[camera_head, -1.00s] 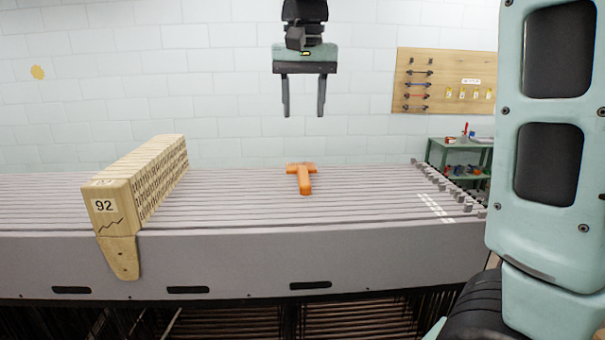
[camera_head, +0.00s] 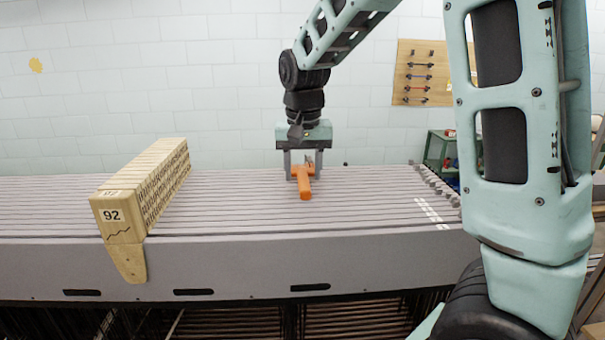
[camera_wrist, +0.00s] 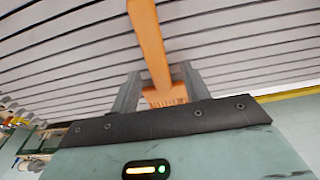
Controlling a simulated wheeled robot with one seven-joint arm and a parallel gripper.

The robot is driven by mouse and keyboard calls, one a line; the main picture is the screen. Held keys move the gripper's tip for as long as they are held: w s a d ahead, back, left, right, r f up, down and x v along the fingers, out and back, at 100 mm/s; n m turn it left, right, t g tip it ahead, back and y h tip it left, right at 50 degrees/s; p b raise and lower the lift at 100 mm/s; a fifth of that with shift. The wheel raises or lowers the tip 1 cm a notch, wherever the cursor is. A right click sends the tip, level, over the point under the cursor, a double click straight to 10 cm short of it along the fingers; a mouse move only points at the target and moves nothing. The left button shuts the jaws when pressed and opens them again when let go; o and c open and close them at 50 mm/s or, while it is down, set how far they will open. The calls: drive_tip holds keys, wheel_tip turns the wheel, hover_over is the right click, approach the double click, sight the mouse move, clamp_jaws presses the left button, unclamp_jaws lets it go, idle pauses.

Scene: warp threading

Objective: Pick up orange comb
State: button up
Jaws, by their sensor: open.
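The orange comb (camera_head: 305,186) is T-shaped and lies on the grey slatted top of the loom, its handle towards the front. In the wrist view the comb (camera_wrist: 150,45) shows with its toothed head between the two fingers. My gripper (camera_head: 304,176) is lowered over the comb's head with one finger on each side. In the wrist view my gripper (camera_wrist: 160,85) is open, and its fingers stand apart around the comb. I cannot tell whether either finger touches it.
A cream block stack marked 92 (camera_head: 118,214) stands on the loom top at the left. The slatted top (camera_head: 240,205) is clear around the comb. A tool board (camera_head: 424,72) hangs on the back wall, and a green shelf (camera_head: 437,152) stands behind at the right.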

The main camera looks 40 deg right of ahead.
clamp_jaws()
